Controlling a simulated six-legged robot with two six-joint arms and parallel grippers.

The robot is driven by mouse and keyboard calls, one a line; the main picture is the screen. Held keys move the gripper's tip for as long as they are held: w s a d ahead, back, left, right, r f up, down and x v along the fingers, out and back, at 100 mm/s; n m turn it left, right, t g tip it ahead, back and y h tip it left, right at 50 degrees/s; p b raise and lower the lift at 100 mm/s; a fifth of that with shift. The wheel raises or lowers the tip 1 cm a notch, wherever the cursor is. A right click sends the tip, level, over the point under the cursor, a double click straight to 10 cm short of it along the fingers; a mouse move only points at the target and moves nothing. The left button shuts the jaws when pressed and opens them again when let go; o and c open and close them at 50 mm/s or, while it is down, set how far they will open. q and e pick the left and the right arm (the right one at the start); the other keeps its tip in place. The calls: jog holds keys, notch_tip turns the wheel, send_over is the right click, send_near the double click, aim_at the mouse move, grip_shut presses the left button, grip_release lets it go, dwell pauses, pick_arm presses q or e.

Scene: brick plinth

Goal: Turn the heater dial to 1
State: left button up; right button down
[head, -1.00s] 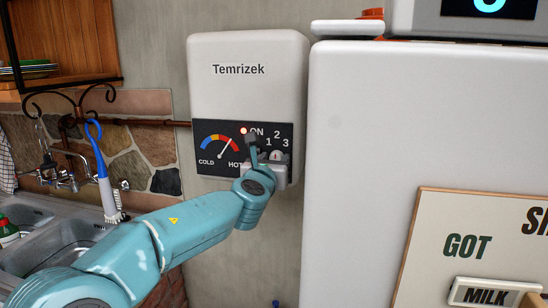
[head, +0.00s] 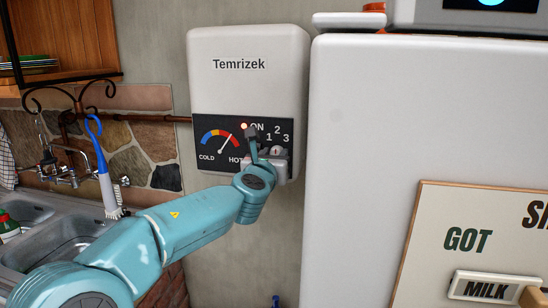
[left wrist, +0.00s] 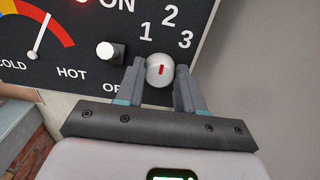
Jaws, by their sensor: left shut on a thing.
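The white heater (head: 248,85), labelled Temrizek, hangs on the wall with a dark panel (head: 205,172) on its lower part. Its round white dial (head: 277,151) shows best in the left wrist view (left wrist: 152,74), below the numbers 1, 2 and 3. The dial's red mark stands nearly upright there, roughly between 1 and 2. My left gripper (head: 264,148) is shut on the dial, one finger on each side in the left wrist view (left wrist: 160,76). A small white knob (left wrist: 105,50) sits left of the dial. My right gripper is out of view.
A white fridge (head: 370,130) stands close to the right of the heater. A sink (head: 60,240) with a blue-handled brush (head: 106,185) is at the left. A board (head: 440,210) and a MILK sign (head: 490,288) are at the lower right.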

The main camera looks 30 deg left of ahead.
pick_arm(q)
jog(key=shift+a+r+n+b, duration=0.1)
jog(key=shift+n+b, duration=1.4)
jog(key=shift+n, duration=0.75)
jog(key=shift+a+n+b, duration=0.1)
jog(key=shift+n+b, duration=1.35)
jog(key=shift+n, duration=0.8)
jog(key=o, duration=0.7)
jog(key=shift+o, duration=0.2)
jog(key=shift+s+d, duration=0.1)
